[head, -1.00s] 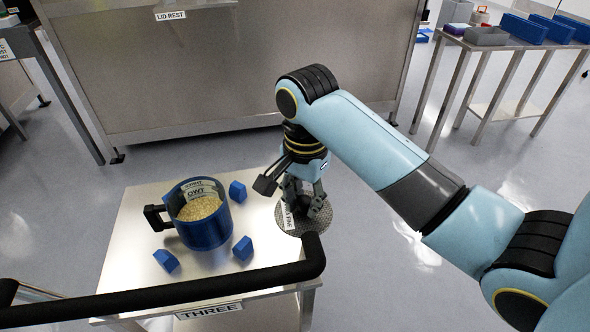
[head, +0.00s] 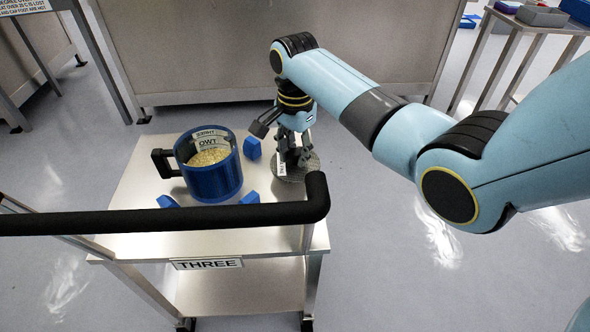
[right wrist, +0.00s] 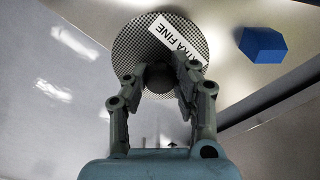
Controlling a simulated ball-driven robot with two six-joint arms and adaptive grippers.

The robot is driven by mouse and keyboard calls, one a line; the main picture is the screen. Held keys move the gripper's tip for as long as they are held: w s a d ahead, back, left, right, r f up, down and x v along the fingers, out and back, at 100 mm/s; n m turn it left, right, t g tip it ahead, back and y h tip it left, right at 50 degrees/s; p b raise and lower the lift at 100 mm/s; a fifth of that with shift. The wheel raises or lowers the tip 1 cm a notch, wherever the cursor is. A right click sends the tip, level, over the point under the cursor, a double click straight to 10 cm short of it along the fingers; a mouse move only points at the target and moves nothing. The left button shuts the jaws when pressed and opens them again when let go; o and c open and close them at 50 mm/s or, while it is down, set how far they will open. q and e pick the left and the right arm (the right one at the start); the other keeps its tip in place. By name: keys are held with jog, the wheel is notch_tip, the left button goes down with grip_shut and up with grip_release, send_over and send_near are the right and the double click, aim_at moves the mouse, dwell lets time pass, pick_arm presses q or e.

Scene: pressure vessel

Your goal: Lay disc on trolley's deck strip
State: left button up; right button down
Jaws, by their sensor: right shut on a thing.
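The disc (head: 311,166) is a round grey perforated plate with a white label; "FINE" is readable on it in the right wrist view (right wrist: 135,43). My right gripper (head: 292,163) is shut on the disc's central knob, and its fingers also show in the right wrist view (right wrist: 160,78). The disc is at the right edge of the trolley's steel deck (head: 140,202), partly beyond that edge in the picture. I cannot tell whether it touches the deck. A separate deck strip is not clearly distinguishable. My left gripper is out of view.
A blue jug (head: 222,187) of pale grains stands on the deck, with blue blocks (head: 252,148) around it. The trolley's black handle bar (head: 130,222) crosses in front, above the sign THREE (head: 207,264).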

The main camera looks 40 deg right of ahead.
aim_at(295, 162)
notch_tip(295, 162, down, 4)
jog(key=shift+f+b, duration=0.1)
jog(key=shift+b, duration=0.65)
jog(key=c, duration=1.1)
grip_release()
notch_tip(295, 162, up, 11)
jog(key=p, duration=0.3)
jog(key=shift+w+p, duration=0.1)
jog(key=shift+p, duration=0.2)
jog(key=shift+r, duration=0.65)
